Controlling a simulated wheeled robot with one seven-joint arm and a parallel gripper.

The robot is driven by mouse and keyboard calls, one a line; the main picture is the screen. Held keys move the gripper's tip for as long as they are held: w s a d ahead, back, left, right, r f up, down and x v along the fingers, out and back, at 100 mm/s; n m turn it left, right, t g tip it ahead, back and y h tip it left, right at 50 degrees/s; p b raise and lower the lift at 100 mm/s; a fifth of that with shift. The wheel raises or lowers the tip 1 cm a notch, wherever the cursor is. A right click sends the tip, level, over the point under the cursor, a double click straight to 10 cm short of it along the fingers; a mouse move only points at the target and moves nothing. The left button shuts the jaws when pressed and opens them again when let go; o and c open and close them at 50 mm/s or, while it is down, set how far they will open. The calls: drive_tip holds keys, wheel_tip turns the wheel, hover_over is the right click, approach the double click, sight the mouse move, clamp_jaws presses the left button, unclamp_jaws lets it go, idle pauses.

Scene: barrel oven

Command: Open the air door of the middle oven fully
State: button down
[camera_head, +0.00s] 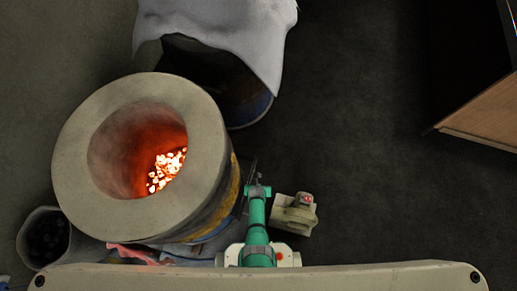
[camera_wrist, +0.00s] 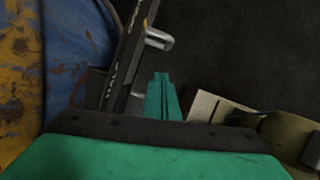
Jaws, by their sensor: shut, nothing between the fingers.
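The barrel oven (camera_head: 75,165) in front of me has a thick round rim and glowing coals inside. In the wrist view its blue and yellow rusty side (camera_wrist: 70,65) is at the left. A dark strip with white lettering, "HALF" legible, belongs to the air door (camera_wrist: 122,60) beside the barrel. A metal handle (camera_wrist: 158,38) sticks out from it to the right. My green gripper (camera_wrist: 163,80) is shut and empty, just right of the strip and below the handle in the picture, seemingly apart from it. In the head view my gripper (camera_head: 257,190) is at the barrel's lower right side.
A beige machine (camera_head: 295,213) stands on the floor close to the right of my arm; its body shows in the wrist view (camera_wrist: 290,135). Another barrel with a white cloth (camera_head: 220,35) is behind. A bucket (camera_head: 42,240) stands left. The floor at right is clear up to a wooden piece (camera_head: 485,115).

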drive_tip(key=s+r+m+t, duration=0.2)
drive_tip(key=s+r+m, duration=0.35)
drive_tip(key=r, duration=0.35)
drive_tip(key=s+d+r+m+t, duration=0.15)
drive_tip(key=s+r+m, duration=0.25)
drive_tip(key=r+m, duration=0.45)
drive_tip(key=s+r+m+t, duration=0.2)
drive_tip(key=s+r+m, duration=0.2)
drive_tip(key=r, duration=0.7)
drive_tip(key=s+a+r+m+t, duration=0.1)
drive_tip(key=r+m, duration=0.7)
drive_tip(key=r, duration=0.8)
drive_tip(key=s+r+m+t, duration=0.4)
drive_tip(key=r+m, duration=0.5)
drive_tip(key=r, duration=0.6)
drive_tip(key=shift+s+a+r+t, duration=0.2)
drive_tip(key=shift+a+r+t, duration=0.15)
drive_tip(key=shift+a, duration=0.05)
